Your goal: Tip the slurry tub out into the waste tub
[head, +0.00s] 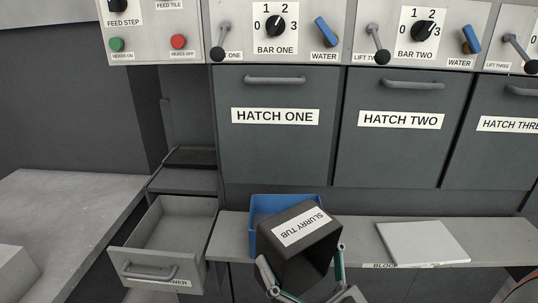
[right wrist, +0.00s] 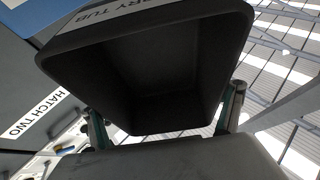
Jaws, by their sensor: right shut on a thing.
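Whether the two touch cannot be told. My left gripper is not in view.
An open drawer (head: 190,236) juts out at the left of the ledge (head: 360,235). A pale flat slab (head: 421,242) lies on the ledge to the right. Closed hatches (head: 275,150) and a control panel (head: 345,45) rise behind. A grey worktop (head: 60,215) is at far left.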

